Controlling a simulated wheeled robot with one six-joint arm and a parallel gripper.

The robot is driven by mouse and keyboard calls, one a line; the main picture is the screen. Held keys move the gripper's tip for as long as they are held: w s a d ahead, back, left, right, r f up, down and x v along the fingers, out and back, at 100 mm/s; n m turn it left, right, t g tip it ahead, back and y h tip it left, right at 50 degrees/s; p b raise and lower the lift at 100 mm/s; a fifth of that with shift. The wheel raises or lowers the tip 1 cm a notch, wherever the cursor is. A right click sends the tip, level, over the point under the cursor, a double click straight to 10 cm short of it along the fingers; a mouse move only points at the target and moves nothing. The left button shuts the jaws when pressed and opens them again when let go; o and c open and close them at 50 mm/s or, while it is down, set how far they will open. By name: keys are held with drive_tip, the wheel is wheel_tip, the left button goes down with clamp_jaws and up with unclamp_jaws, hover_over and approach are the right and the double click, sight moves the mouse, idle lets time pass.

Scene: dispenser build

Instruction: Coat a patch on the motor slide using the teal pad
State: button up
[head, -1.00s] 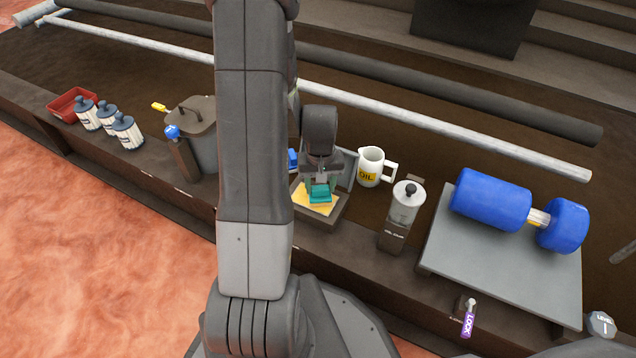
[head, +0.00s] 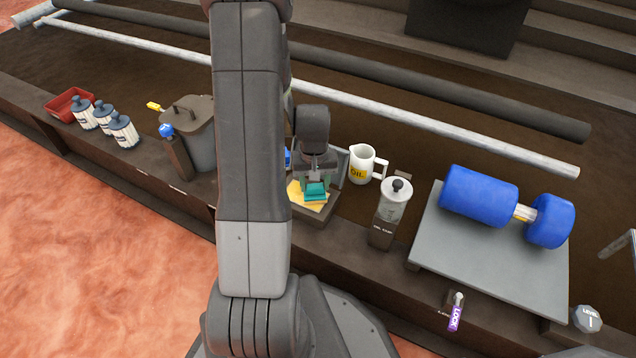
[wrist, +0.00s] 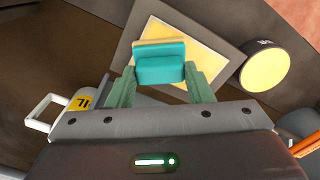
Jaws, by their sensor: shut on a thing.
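My gripper (head: 316,181) is shut on the teal pad (head: 317,193). In the wrist view the pad (wrist: 160,68) sits between the two green fingers. The pad is over a dark-rimmed tray (head: 322,216) with a yellow surface. I cannot tell whether it touches that surface. A grey slab (head: 480,264), apparently the motor slide, lies at the right, well away from my gripper. A blue motor-like body (head: 479,194) with a smaller blue end (head: 551,221) rests on its far part. The slab's near part is bare.
A white oil mug (head: 361,165) and a clear-bodied oil cup (head: 395,203) stand between tray and slab. A purple-tagged lock lever (head: 455,312) is at the slab's front. A grey lidded bin (head: 200,140), several canisters (head: 104,119) and a red tray (head: 68,103) are left.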

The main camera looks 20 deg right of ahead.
drive_tip(key=r, duration=0.1)
drive_tip(key=p, duration=0.1)
drive_tip(key=w+r, duration=0.1)
drive_tip(key=shift+a+r+p, duration=0.3)
drive_tip(key=shift+a, duration=0.05)
drive_tip(key=shift+s+r+p, duration=0.15)
drive_tip(key=shift+r+p, duration=2)
drive_tip(key=shift+r, duration=0.6)
